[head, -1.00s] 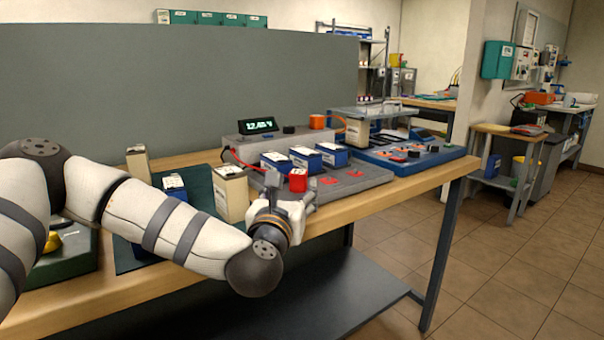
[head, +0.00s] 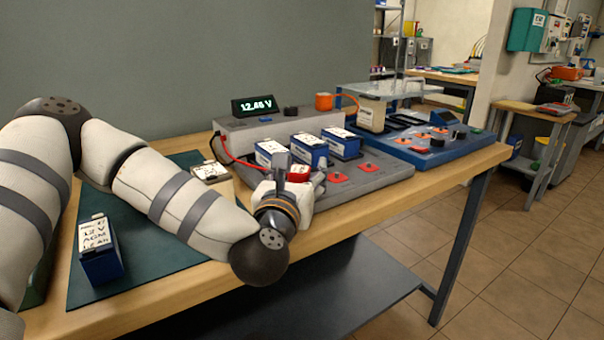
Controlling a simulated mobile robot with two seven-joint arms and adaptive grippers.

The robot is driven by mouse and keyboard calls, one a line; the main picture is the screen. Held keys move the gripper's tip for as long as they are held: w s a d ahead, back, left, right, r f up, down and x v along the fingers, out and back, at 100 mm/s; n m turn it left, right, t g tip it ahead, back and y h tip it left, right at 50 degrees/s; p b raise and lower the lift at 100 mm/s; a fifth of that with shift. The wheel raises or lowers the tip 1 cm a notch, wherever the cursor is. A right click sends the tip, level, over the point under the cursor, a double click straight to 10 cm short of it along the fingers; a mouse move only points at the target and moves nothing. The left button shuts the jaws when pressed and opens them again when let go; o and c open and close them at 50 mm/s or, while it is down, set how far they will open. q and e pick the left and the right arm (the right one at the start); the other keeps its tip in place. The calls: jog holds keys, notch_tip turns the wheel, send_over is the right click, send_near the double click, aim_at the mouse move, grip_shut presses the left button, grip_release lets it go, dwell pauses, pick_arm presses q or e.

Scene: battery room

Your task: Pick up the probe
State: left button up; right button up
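A red block (head: 298,173), which I take for the probe, is on the grey test board (head: 385,175) at the table's front. A red cable (head: 232,156) runs from the grey meter box toward it, its far end hidden. My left gripper (head: 301,177) reaches in from the left, with one finger on each side of the block. The gripper hides the block's lower part. I cannot tell whether the fingers touch or grip it. My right gripper is not in view.
Several blue batteries (head: 310,148) stand close behind the gripper. The meter box (head: 285,122) with a lit voltage display (head: 255,106) is behind them. A blue board (head: 428,150) lies right. Another blue battery (head: 99,252) stands on the green mat (head: 185,255). The floor right of the table is clear.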

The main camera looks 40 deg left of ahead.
pick_arm(q)
jog(key=shift+s+d+r, duration=0.1)
jog(key=shift+s, duration=0.05)
jog(key=c, duration=1.3)
jog(key=shift+o, duration=0.2)
